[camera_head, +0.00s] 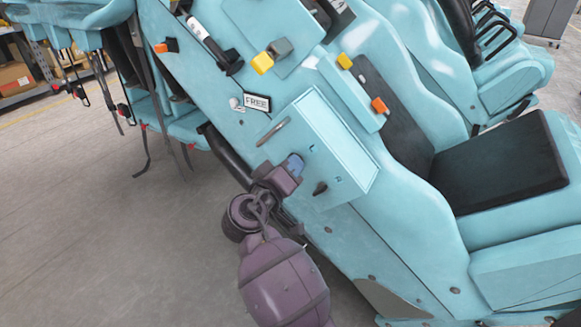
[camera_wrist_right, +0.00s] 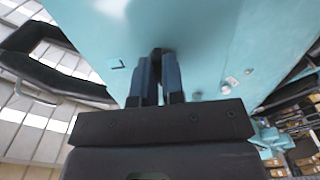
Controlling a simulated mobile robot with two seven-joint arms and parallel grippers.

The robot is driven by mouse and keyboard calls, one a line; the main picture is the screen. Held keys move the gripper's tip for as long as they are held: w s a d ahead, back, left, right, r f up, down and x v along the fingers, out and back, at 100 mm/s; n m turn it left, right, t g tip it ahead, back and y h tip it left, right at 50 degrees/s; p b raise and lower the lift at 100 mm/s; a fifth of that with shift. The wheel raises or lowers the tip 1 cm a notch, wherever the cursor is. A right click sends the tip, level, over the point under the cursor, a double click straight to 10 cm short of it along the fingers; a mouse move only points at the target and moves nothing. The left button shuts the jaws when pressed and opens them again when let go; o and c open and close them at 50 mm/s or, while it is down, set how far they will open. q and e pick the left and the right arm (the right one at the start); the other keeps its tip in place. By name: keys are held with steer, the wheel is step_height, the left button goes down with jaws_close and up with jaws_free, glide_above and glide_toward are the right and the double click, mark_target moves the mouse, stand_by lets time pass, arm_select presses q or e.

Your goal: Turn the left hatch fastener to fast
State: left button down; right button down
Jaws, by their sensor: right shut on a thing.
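The hatch (camera_head: 326,140) is a light turquoise box face on the side of the coaster car, tilted in the head view. My right gripper (camera_head: 294,164) reaches up to its lower left edge, with blue fingers against the panel. In the right wrist view the fingers (camera_wrist_right: 156,80) are closed on a small dark fastener (camera_wrist_right: 156,54), mostly hidden between them; its turn angle cannot be told. A second dark fastener (camera_head: 320,188) is free, to the right of the gripper. My left gripper is out of view.
A grey bar handle (camera_head: 272,131) stands out just above the gripper. A FREE tag (camera_head: 257,103), yellow and orange knobs and a black-cushioned seat (camera_head: 500,165) are on the car. Open grey floor (camera_head: 100,240) lies at lower left.

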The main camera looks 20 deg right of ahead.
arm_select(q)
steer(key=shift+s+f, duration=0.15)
arm_select(e)
steer(key=c, duration=1.2)
jaws_free()
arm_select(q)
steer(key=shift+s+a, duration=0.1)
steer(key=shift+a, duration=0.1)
